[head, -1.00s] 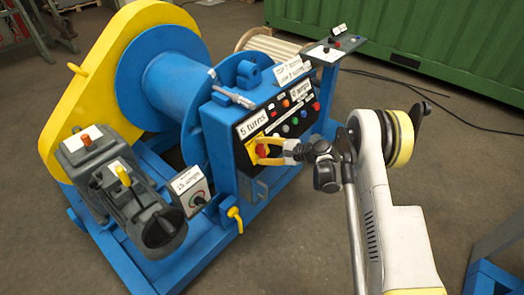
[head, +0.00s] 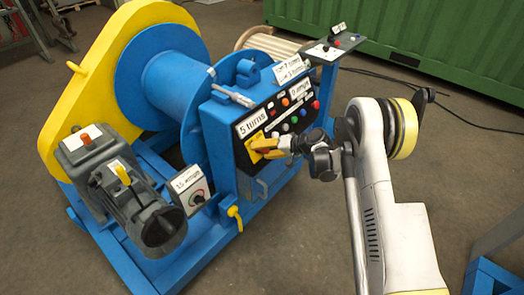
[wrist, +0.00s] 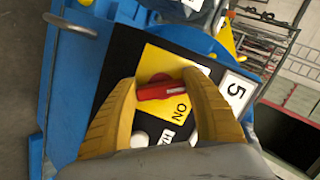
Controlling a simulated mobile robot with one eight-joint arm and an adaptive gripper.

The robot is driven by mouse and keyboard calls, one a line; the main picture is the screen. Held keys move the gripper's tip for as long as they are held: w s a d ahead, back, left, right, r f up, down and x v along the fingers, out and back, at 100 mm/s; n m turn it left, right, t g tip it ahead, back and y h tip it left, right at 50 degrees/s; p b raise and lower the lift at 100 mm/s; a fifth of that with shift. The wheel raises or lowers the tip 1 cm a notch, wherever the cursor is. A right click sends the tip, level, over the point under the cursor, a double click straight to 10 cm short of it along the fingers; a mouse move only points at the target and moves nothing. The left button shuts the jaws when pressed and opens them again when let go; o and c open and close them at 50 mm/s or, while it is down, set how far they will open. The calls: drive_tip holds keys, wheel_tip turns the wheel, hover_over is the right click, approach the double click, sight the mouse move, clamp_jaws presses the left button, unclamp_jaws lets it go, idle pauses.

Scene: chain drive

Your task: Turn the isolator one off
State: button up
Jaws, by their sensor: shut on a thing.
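The isolator is a red rotary handle (wrist: 164,91) on a yellow plate (wrist: 178,105) marked ON, on the blue machine's black control panel. In the head view the yellow plate (head: 255,139) shows at the panel's lower left, and my fingers cover most of the handle. My gripper (wrist: 161,80) has its two yellow fingers on either side of the red handle and is shut on it. In the head view my gripper (head: 268,147) reaches the plate from the right. The handle's exact angle is hard to tell.
Several coloured buttons (head: 294,119) sit right of the isolator. A "5 turns" label (head: 251,122) is above it. Open floor lies in front of the machine.

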drive_tip(key=shift+n+h, duration=0.3)
drive_tip(key=shift+n, duration=0.8)
drive_tip(key=shift+d, duration=0.1)
drive_tip(key=o, duration=1.2)
drive_tip(key=v, duration=1.2)
